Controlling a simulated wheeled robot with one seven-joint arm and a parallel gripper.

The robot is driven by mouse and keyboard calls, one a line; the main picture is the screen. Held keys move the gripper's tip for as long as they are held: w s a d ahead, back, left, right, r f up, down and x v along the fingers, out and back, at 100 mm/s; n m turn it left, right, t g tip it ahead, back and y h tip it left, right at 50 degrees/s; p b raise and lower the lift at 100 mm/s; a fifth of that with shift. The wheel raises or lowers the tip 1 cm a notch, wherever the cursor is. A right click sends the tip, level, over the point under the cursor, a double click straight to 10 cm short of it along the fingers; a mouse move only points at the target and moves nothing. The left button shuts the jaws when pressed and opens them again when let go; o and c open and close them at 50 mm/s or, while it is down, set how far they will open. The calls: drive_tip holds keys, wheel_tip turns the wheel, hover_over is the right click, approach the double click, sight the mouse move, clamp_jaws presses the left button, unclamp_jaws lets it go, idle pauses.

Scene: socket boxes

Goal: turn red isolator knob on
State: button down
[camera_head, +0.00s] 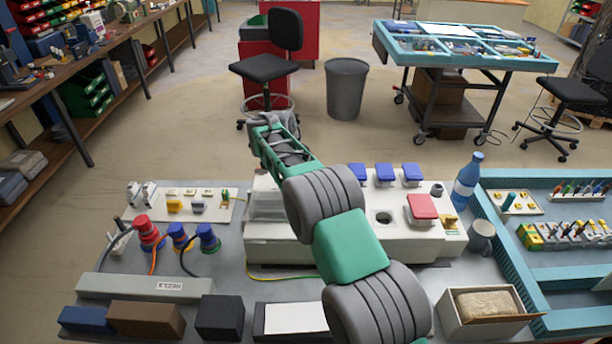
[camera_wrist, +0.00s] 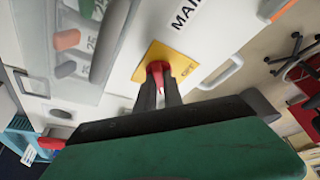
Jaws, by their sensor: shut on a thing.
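The red isolator knob (camera_wrist: 155,68) shows in the wrist view on a square yellow plate (camera_wrist: 148,54), set on a white panel with partly visible black lettering. My gripper (camera_wrist: 160,88) is shut on the knob, with one dark finger on each side of it. The fingers hide part of the knob. A small mark on the plate is too small to read surely. In the head view my green and grey arm reaches over the white box (camera_head: 275,231). The knob and fingertips cannot be made out there.
A clear cover (camera_wrist: 60,45) lies left of the knob and a white handle (camera_wrist: 222,73) to its right in the wrist view. In the head view, several coloured sockets stand left of my arm. A blue bottle (camera_head: 466,185) and grey cup (camera_head: 482,236) stand right of the box.

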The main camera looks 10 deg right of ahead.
drive_tip(key=c, duration=1.5)
unclamp_jaws()
drive_tip(key=shift+o, duration=0.2)
drive_tip(key=shift+r, duration=0.1)
drive_tip(key=v, duration=0.7)
drive_tip(key=shift+a+r, duration=0.2)
drive_tip(key=shift+r, duration=0.05)
drive_tip(key=shift+s, duration=0.1)
